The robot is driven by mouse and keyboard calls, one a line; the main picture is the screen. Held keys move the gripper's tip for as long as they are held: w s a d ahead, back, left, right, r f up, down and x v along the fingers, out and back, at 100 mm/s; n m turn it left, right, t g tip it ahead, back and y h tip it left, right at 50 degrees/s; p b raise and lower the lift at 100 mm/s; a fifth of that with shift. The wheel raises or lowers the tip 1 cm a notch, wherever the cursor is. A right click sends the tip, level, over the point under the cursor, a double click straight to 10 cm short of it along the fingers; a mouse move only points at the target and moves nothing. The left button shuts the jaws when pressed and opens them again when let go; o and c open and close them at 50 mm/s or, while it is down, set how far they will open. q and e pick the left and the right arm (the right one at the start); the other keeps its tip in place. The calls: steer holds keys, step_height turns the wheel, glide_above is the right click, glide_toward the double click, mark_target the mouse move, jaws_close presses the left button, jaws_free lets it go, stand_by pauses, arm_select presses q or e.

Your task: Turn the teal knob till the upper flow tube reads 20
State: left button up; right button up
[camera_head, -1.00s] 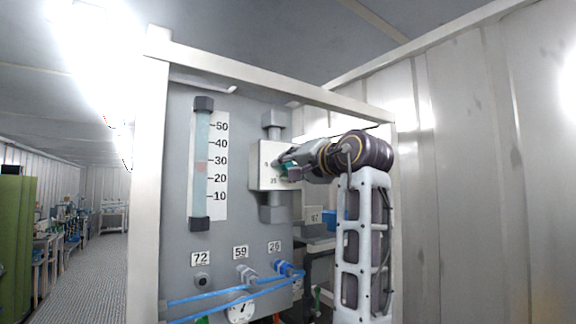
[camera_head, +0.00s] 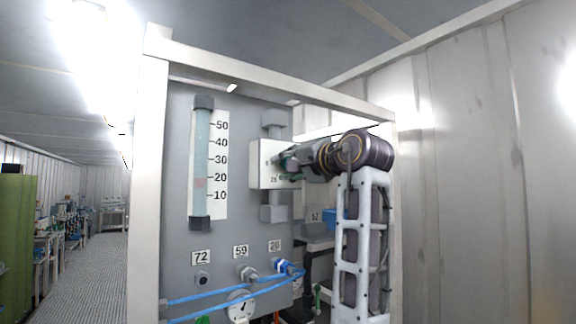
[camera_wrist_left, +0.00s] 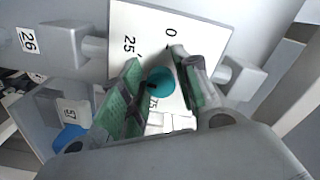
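The teal knob (camera_wrist_left: 160,84) sits on a white valve box face marked 0, 25 and 75 in the left wrist view. My left gripper (camera_wrist_left: 159,80) has its green-padded fingers on both sides of the knob and appears shut on it. In the head view my left gripper (camera_head: 285,164) is at the white valve box (camera_head: 262,170) and hides most of the knob. The upper flow tube (camera_head: 201,150) stands upright beside a scale from 10 to 50. Its pinkish float (camera_head: 200,183) is slightly below the 20 mark. My right gripper is not in view.
Below are labels 72 (camera_head: 201,257), 59 (camera_head: 240,251) and 26 (camera_head: 275,246), small fittings, blue hoses (camera_head: 225,303) and a round gauge (camera_head: 241,306). A white frame post (camera_head: 147,180) edges the panel. A corrugated wall (camera_head: 470,150) is at right.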

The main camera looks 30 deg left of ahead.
arm_select(q)
steer(key=shift+o, duration=1.1)
steer(key=shift+d, duration=0.15)
steer(key=v, duration=1.1)
steer(key=shift+d, duration=0.4)
steer(key=shift+s, duration=0.1)
